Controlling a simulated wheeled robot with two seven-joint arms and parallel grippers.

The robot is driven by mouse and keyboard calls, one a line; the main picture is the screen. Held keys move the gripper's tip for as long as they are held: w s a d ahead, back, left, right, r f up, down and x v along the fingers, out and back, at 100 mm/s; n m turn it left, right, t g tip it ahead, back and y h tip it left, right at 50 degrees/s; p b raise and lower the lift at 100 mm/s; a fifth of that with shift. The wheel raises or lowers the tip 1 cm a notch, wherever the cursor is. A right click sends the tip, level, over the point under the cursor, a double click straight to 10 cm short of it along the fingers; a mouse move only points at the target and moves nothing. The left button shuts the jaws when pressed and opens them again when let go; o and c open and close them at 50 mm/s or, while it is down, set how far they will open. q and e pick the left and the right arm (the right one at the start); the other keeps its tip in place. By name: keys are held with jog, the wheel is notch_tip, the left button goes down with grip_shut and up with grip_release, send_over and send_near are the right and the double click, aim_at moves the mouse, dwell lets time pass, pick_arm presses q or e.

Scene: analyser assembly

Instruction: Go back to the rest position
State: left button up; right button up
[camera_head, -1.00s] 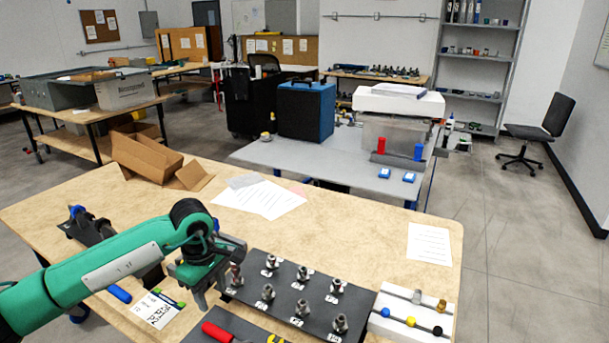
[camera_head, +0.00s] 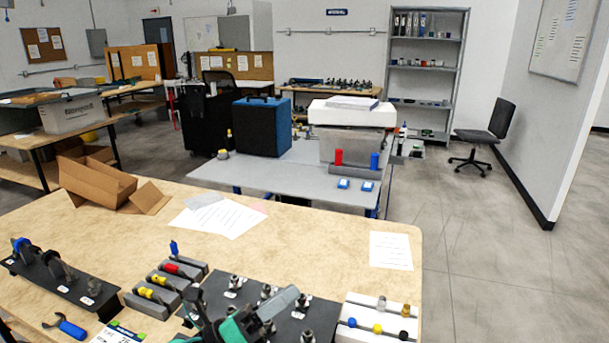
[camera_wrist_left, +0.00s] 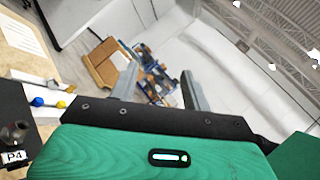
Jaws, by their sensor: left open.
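My left gripper (camera_head: 245,315) is low in the head view, at the bottom centre. It is in front of the dark plate (camera_head: 310,300) with several metal fittings, and its green housing is partly cut off by the frame edge. In the left wrist view its two grey fingers (camera_wrist_left: 158,80) stand apart with nothing between them, so it is open and empty. Beyond them the wrist view shows floor, a cardboard box and the ceiling, tilted. My right gripper is in neither view.
A white block (camera_head: 378,313) with coloured knobs lies right of the dark plate. Grey blocks with yellow and red parts (camera_head: 165,285), a tool rack (camera_head: 60,275) and a blue-handled tool (camera_head: 68,326) lie to the left. An open cardboard box (camera_head: 95,185) and papers lie farther back. The table's middle is clear.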

pick_arm(q)
jog(key=a+f+n+t+y, duration=0.3)
jog(key=a+f+n+y, duration=0.6)
jog(key=n, duration=0.5)
jog(key=a+f+n+t+y, duration=0.35)
jog(key=a+n+y, duration=0.35)
jog(key=n+y, duration=0.5)
jog(key=s+a+f+n+g+h, duration=0.1)
jog(key=s+a+f+n+g, duration=0.1)
jog(key=s+f+n+g, duration=0.65)
jog(key=s+a+f+n+g, duration=0.1)
jog(key=s+f+n+g, duration=0.3)
jog(key=s+f, duration=0.75)
notch_tip(320, 180, down, 25)
jog(key=s+m+g+p, duration=0.2)
jog(key=s, duration=0.1)
jog(key=s+a+f+p, duration=0.1)
jog(key=s+a+f, duration=0.1)
jog(key=s+f, duration=0.7)
jog(key=s+a+f+g+p, duration=0.1)
jog(key=s+f, duration=0.9)
jog(key=shift+s+a+g, duration=0.2)
jog(key=shift+a+g, duration=0.1)
jog(key=shift+a, duration=0.05)
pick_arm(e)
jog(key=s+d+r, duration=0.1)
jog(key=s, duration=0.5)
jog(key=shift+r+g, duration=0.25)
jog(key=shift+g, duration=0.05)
